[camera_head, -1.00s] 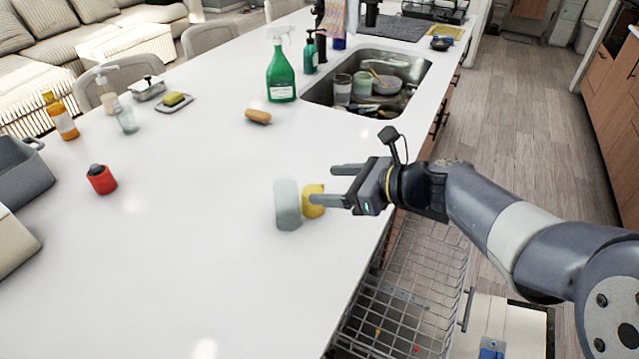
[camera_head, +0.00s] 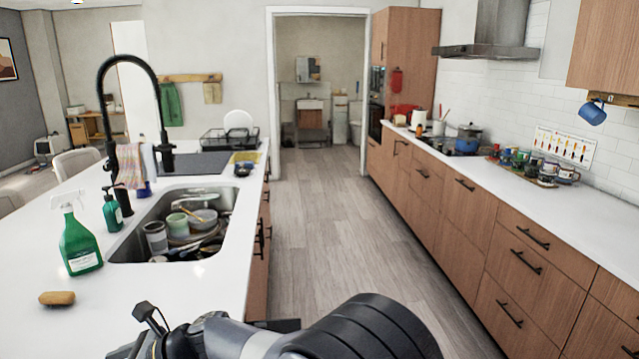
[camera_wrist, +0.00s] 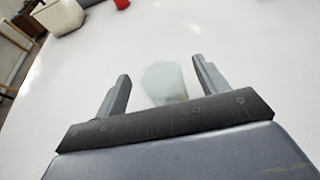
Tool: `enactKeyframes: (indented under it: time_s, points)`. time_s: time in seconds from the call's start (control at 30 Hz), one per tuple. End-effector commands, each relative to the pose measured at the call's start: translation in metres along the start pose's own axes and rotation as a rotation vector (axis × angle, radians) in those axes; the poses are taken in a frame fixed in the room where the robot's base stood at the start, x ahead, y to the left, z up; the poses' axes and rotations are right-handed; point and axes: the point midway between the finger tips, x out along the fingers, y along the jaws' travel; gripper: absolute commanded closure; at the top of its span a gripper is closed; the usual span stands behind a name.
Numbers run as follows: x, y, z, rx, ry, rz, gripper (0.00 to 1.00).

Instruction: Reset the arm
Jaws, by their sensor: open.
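My gripper (camera_wrist: 160,88) is open in the wrist view, its two fingers spread apart over the white island counter (camera_wrist: 225,45). A pale translucent cup-like thing (camera_wrist: 163,80) shows between and beyond the fingers; I cannot tell how far beyond the fingertips it is. No yellow thing is clearly visible there. In the head view only part of my arm shows at the bottom edge, and the gripper's fingers are out of frame.
The sink (camera_head: 128,247) holds several dishes under a black faucet (camera_head: 104,70). A green spray bottle (camera_head: 79,240) and a brown brush-like thing (camera_head: 57,298) are on the counter. The wooden floor aisle (camera_head: 335,220) is clear. A red thing (camera_wrist: 121,4) stands far off.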

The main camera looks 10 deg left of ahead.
Motion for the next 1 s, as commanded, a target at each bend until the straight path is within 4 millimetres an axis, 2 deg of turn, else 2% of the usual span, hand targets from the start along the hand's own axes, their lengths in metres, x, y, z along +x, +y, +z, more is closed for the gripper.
enactKeyframes:
  time_s: [0.1,0.2,0.43,0.83,1.0]
  points:
    - [0.024,0.001,-0.005,0.0,0.001,0.002,0.31]
    - [0.013,0.0,0.013,-0.004,-0.003,-0.002,0.31]
    - [0.005,0.0,0.03,-0.001,-0.001,-0.001,0.31]
    - [0.004,0.0,0.032,0.0,0.0,0.0,0.31]
    - [0.009,0.0,0.021,0.001,0.002,0.001,0.31]
